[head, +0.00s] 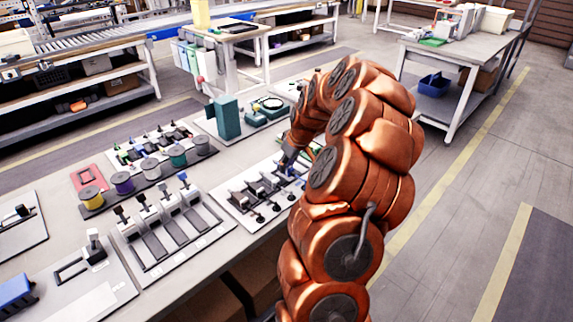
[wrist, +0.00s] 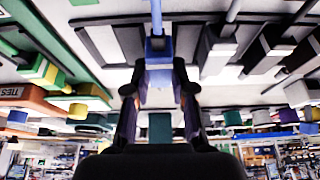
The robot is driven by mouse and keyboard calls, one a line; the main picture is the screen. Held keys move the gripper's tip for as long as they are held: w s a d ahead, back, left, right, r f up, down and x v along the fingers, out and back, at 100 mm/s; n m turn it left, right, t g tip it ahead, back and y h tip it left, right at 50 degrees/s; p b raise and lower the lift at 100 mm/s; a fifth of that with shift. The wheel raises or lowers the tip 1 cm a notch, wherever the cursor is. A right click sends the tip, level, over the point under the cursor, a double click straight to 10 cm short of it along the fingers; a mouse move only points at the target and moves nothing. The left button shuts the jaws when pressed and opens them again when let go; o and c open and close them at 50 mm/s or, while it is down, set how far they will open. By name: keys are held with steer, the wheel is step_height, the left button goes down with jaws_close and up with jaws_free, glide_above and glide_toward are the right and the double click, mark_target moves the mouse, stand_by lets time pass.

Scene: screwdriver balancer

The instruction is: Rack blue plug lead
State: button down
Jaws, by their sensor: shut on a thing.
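The blue plug lead (wrist: 158,48) is between the two fingers of my gripper (wrist: 159,88) in the wrist view, with its blue body at the fingertips and a thin blue lead running up from it. My gripper is shut on it. In the head view my gripper (head: 287,166) is low over a white plate (head: 229,206) that carries several grey blocks and black knobs. A small patch of blue shows by the fingers there. My arm hides the plate's right end. I cannot tell whether the plug touches a holder.
A white fixture (head: 165,238) with several upright levers stands left of the plate. A row of coloured spools (head: 150,170) lies behind it. A teal device (head: 228,118) stands farther back. The floor at right is clear.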

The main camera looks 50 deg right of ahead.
steer(key=shift+f+b, duration=0.55)
steer(key=shift+f, duration=0.05)
stand_by(0.6)
steer(key=c, duration=0.9)
jaws_free()
steer(key=v, duration=1.2)
